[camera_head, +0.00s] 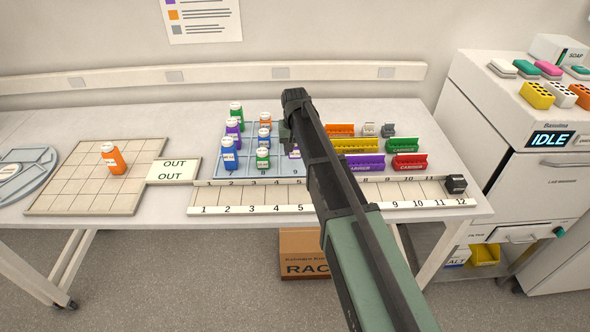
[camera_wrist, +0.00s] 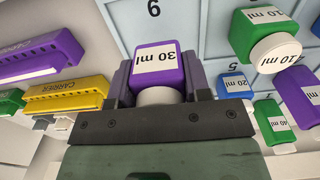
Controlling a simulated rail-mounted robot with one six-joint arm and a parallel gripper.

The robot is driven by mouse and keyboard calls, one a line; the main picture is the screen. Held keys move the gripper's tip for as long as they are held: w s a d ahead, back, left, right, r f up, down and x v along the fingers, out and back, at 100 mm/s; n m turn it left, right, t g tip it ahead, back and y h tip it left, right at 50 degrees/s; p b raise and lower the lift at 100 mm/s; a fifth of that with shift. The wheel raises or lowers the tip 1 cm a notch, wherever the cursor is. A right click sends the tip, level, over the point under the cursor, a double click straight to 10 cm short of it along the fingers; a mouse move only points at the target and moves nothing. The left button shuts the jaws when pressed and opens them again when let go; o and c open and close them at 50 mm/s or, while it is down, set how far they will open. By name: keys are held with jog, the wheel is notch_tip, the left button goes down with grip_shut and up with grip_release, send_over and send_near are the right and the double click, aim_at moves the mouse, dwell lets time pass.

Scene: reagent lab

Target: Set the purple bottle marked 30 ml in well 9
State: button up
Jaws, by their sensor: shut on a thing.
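The purple bottle (camera_wrist: 158,62) marked 30 ml is between the jaws of my gripper (camera_wrist: 160,85) in the wrist view, its white cap toward the gripper. In the head view a purple and white patch, probably this bottle (camera_head: 293,151), shows below my gripper (camera_head: 287,133), mostly hidden by the arm. The light-blue well tray (camera_head: 240,174) lies beneath. A digit that reads as an upside-down 9 shows on the tray (camera_wrist: 185,20) just beyond the bottle in the wrist view. I cannot tell whether the bottle touches the tray.
A green 10 ml bottle (camera_wrist: 257,30) and a blue 20 ml bottle (camera_wrist: 232,83) stand close by. Coloured carriers (camera_head: 355,145) are right of the tray. An orange bottle (camera_head: 113,158) stands on the beige grid (camera_head: 70,190). A numbered strip (camera_head: 250,197) runs along the front.

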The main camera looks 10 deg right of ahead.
aim_at(295, 158)
notch_tip(295, 158, down, 4)
jog(key=b, duration=0.4)
jog(key=shift+f+b, duration=0.25)
jog(key=shift+b, duration=0.05)
jog(key=shift+r, duration=0.3)
jog(key=shift+f, duration=0.2)
jog(key=o, duration=0.9)
jog(key=shift+r, duration=0.1)
notch_tip(295, 158, up, 12)
jog(key=p, duration=1.3)
jog(key=shift+r, duration=0.25)
jog(key=shift+s+f+n+b, duration=0.35)
jog(key=shift+s+f+b, duration=0.1)
jog(key=shift+s, duration=4.2)
jog(key=shift+s+f+n+b, duration=0.3)
jog(key=shift+s+f+b, duration=0.15)
jog(key=shift+s, duration=4.2)
jog(key=shift+s+f+n+b, duration=0.35)
jog(key=shift+s+f+b, duration=0.1)
jog(key=shift+s, duration=4.2)
